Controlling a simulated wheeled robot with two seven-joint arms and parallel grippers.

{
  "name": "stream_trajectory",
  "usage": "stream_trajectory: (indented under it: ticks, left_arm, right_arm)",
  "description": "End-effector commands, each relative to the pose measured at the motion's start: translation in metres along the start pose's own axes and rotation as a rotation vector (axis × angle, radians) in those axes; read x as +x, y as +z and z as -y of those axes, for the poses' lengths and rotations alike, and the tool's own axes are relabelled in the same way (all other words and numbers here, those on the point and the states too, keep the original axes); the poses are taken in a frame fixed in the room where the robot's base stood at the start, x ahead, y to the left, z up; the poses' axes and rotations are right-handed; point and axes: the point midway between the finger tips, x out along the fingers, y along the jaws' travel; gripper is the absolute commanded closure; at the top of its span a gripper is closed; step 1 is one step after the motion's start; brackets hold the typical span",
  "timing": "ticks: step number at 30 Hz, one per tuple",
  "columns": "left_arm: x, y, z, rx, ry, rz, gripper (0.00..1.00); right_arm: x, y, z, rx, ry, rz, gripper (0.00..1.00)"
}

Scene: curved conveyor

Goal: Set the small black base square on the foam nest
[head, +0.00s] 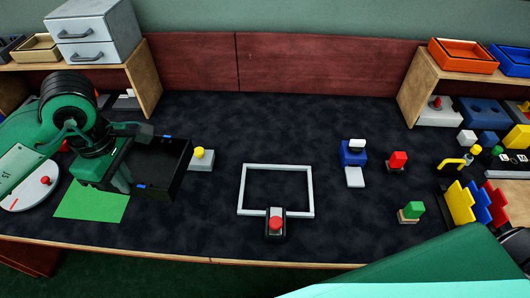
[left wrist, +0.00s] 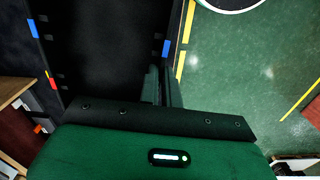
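A black open box-like base (head: 160,165) with small blue marks is at the left of the table in the head view, beside my left gripper (head: 120,175). It also shows in the left wrist view (left wrist: 100,45), with blue and red marks on its rims. My left gripper (left wrist: 163,85) has its fingers at one wall of this base and looks shut on it. The base seems held above the table, partly over a flat green mat (head: 85,208). I cannot tell which thing is the foam nest.
A white rectangular outline (head: 241,190) lies mid-table, with a red-button box (head: 275,224) on its front edge. A yellow-button box (head: 201,159) stands right of the base. A white round plate (head: 22,190) is at far left. Blocks and shelves crowd the right side; the back middle is clear.

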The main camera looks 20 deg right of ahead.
Motion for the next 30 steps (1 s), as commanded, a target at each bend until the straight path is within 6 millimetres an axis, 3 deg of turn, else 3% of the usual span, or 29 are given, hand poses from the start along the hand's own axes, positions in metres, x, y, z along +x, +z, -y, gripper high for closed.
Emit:
stream_trajectory:
  ticks: [11, 30]
  left_arm:
    - [0.000, -0.004, 0.001, 0.081, -0.001, 0.002, 1.00]
    - [0.030, -0.037, 0.020, 0.907, 0.000, 0.005, 1.00]
  right_arm:
    - [-0.003, 0.008, 0.002, 0.002, -0.002, 0.007, 0.64]
    - [-0.018, 0.095, 0.002, -0.012, -0.004, 0.060, 0.64]
